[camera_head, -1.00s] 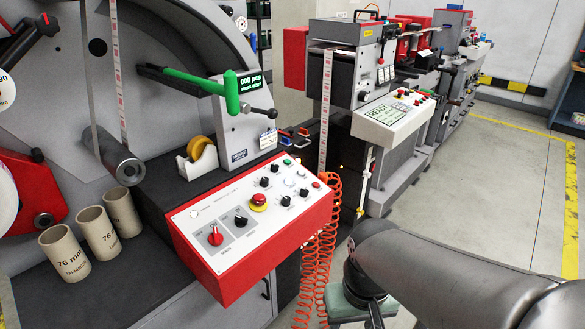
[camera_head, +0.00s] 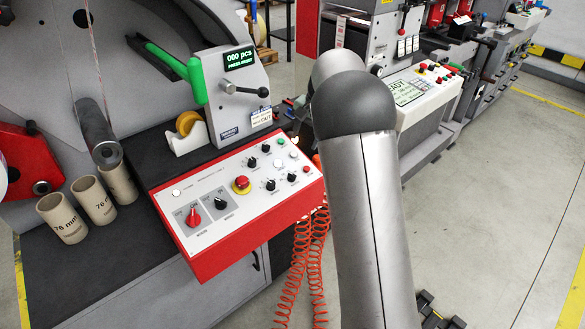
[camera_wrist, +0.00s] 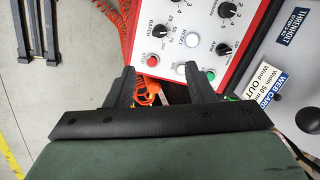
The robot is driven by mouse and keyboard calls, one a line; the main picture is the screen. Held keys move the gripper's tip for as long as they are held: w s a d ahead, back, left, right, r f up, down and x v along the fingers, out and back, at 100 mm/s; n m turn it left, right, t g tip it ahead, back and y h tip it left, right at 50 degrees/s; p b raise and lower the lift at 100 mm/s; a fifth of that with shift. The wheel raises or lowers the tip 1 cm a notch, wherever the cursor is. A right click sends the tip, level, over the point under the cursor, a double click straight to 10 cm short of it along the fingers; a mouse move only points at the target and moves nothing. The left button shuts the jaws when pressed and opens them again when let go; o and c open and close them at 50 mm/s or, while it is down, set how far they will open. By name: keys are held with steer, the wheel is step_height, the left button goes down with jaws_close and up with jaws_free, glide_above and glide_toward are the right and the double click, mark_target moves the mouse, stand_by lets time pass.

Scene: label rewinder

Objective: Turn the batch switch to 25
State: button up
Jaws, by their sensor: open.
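The batch switch is a small black knob (camera_wrist: 160,31) on the white sloping panel, with numbers including 25, 50 and 75 beside it. In the head view it is the lower right black knob (camera_head: 291,176). Its pointer is too small to read. My gripper (camera_wrist: 160,80) is open and empty, its two dark fingers pointing at the panel's edge near the red button (camera_wrist: 152,60). The switch lies beyond the fingertips, apart from them. In the head view my arm hides the gripper.
Close to the switch are a white reset button (camera_wrist: 193,40) and other knobs. A red emergency stop (camera_head: 241,184) and a red rotary switch (camera_head: 193,217) sit further left. Orange coiled hoses (camera_head: 300,260) hang below the panel's right end. Grey floor lies open at right.

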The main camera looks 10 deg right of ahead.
mark_target(293, 174)
steer(key=p+x, duration=0.2)
steer(key=x, duration=1.4)
steer(key=shift+s+a+f+p, duration=0.1)
steer(key=shift+s+p, duration=0.05)
steer(key=shift+p, duration=0.2)
steer(key=c, duration=1)
